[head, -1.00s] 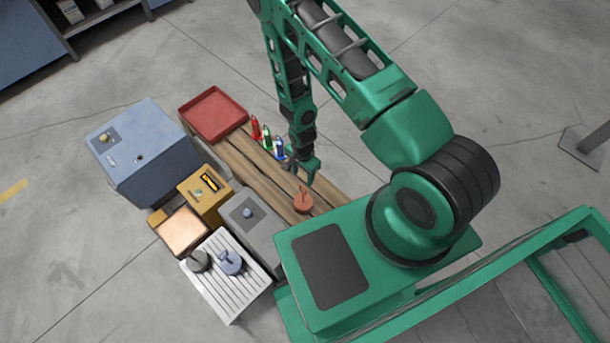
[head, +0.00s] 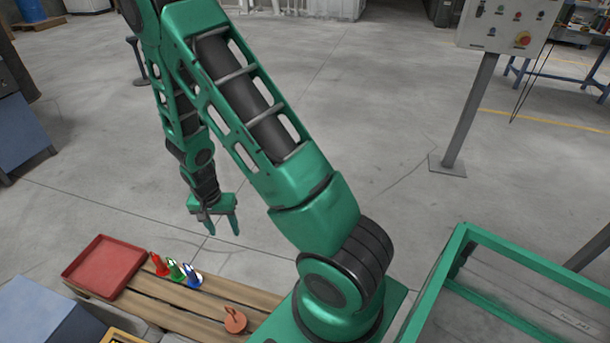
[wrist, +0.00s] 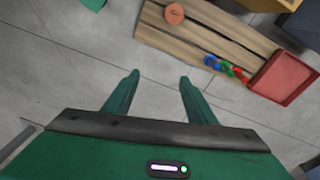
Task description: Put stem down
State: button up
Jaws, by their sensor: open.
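An orange-brown round piece (head: 235,321) with a short upright part lies on the wooden slatted top (head: 180,310), near its right end. It also shows at the top of the wrist view (wrist: 174,14), apart from my fingers. I cannot tell for certain that it is the stem. My gripper (head: 224,232) is open and empty, raised beyond the far edge of the slats. In the wrist view my two fingers (wrist: 159,79) are spread with only grey floor between them.
A red tray (head: 105,266) sits at the left end of the slats. Red (head: 158,264), green (head: 174,269) and blue (head: 193,277) pieces stand beside it. A control box (head: 510,25) on a post stands at the right.

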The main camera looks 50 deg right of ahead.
jog(key=s+d+r+n, duration=0.1)
jog(key=s+d+r, duration=0.3)
jog(key=r, duration=0.6)
jog(key=s+d+r+n, duration=0.1)
jog(key=s+d+r, duration=0.3)
jog(key=r, duration=0.5)
jog(key=s+r+n, duration=0.1)
jog(key=s+r, duration=0.5)
jog(key=s, duration=0.3)
jog(key=s+r+n+y, duration=0.1)
jog(key=s+r, duration=0.5)
jog(key=s, duration=0.4)
jog(key=shift+w, duration=0.1)
